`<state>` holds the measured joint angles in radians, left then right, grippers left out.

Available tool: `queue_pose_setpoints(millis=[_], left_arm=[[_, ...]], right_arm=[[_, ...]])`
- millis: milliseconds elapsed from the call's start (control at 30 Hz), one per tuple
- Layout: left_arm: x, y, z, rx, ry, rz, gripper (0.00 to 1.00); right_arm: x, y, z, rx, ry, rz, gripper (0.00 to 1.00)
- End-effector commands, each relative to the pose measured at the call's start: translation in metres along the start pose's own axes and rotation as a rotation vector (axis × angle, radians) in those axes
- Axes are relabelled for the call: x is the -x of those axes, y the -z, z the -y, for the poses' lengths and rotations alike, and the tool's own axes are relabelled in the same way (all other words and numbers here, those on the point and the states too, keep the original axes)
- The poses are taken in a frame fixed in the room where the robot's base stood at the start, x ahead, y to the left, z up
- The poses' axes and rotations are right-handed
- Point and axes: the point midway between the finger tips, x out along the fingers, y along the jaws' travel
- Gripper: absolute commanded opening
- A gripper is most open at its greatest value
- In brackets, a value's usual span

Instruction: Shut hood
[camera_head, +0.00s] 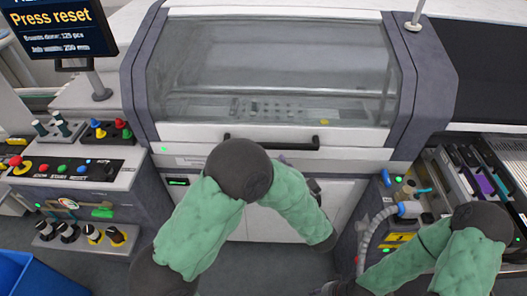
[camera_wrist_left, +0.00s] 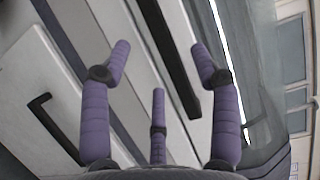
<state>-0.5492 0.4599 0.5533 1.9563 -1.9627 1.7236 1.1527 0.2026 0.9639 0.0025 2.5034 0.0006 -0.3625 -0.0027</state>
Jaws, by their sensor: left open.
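The hood (camera_head: 270,60) is the wide clear cover with a pale frame on the machine in the middle of the head view. It is down, its lower edge near the white front panel; I see no clear gap. Its black bar handle (camera_head: 305,146) runs along the lower front. My left gripper is mostly hidden behind my arm in the head view, just below the handle. In the left wrist view my left gripper (camera_wrist_left: 160,55) is open, purple fingers spread, with the hood handle (camera_wrist_left: 168,50) between them, apparently ungripped.
A control panel (camera_head: 75,172) with buttons and knobs stands left, under a "Press reset" screen (camera_head: 58,28). A blue bin (camera_head: 22,275) is at lower left. Feeders (camera_head: 490,180) and a hose (camera_head: 375,232) are at right. A cabinet handle (camera_wrist_left: 48,120) shows in the left wrist view.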

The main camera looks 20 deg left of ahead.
Motion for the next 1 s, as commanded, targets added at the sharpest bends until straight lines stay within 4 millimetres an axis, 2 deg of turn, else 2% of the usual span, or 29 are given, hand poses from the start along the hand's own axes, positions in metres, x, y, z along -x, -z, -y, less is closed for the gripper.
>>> queue_pose_setpoints(millis=[100,233,700,1000], left_arm=[[0.000,0.004,-0.008,-0.019,0.004,-0.016,0.62],[-0.009,0.004,-0.009,-0.018,0.004,-0.015,0.62],[-0.086,0.005,-0.009,-0.019,0.003,-0.014,0.62],[-0.106,0.006,-0.008,-0.019,0.003,-0.016,0.62]], right_arm=[[0.000,0.000,0.000,0.000,0.000,0.000,0.40],[-0.002,0.000,-0.001,0.000,0.000,0.000,0.40],[-0.014,0.001,-0.005,0.000,0.000,0.000,0.40],[-0.016,0.001,-0.006,0.000,0.000,0.000,0.40]])
